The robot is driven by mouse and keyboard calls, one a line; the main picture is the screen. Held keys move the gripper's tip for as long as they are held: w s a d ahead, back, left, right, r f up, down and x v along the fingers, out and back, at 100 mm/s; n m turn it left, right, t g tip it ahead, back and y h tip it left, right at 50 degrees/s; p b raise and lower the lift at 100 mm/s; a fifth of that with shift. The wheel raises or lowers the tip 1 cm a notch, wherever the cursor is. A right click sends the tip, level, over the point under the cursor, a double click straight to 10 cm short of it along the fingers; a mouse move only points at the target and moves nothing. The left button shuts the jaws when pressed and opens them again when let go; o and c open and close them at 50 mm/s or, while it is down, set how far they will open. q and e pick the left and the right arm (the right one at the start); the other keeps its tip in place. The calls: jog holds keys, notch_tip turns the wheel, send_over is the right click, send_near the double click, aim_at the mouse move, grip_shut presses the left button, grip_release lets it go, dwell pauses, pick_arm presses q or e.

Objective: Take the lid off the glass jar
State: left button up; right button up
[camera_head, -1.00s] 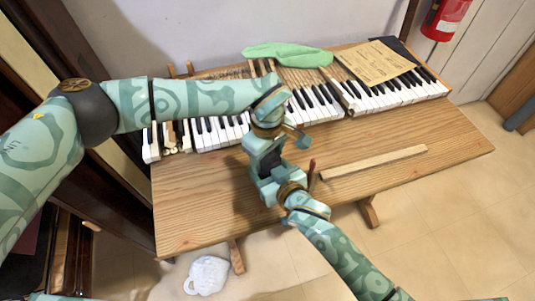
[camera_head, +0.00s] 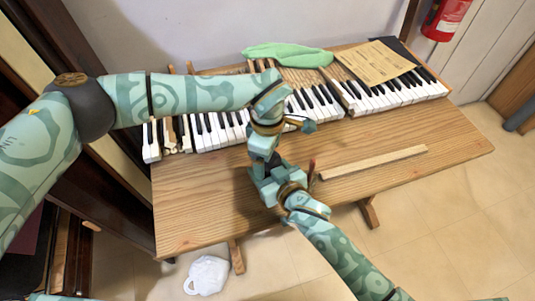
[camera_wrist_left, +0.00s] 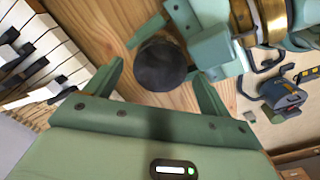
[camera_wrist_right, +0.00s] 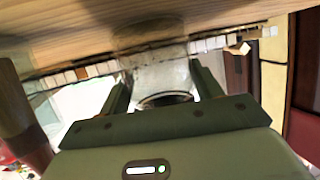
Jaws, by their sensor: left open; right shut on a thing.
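A dark round lid (camera_wrist_left: 160,65) shows from above in the left wrist view; the jar under it is hidden there. My left gripper (camera_wrist_left: 157,78) is open, its fingers on either side of the lid with a gap at each side. In the right wrist view the clear glass jar (camera_wrist_right: 163,76) is between the fingers of my right gripper (camera_wrist_right: 160,88), which is shut on it. In the head view my left gripper (camera_head: 262,147) is just behind my right gripper (camera_head: 270,180), above the wooden bench; the jar is mostly hidden by them.
Piano keys (camera_head: 220,130) run along the back of the wooden bench (camera_head: 200,205). A wooden strip (camera_head: 375,162) lies right of the grippers, with a small upright reddish tool (camera_head: 312,168) near its left end. A green cloth (camera_head: 285,53) and a paper sheet (camera_head: 375,62) lie behind.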

pick_arm(q)
notch_tip(320, 180, up, 4)
jog(key=shift+f, duration=0.15)
jog(key=shift+c, duration=0.4)
notch_tip(320, 180, up, 3)
jog(key=m, duration=0.4)
jog(key=shift+m, duration=0.8)
notch_tip(320, 180, down, 8)
jog(key=shift+r, duration=0.2)
jog(key=c, duration=1)
jog(key=n, duration=0.6)
jog(key=shift+n, duration=0.4)
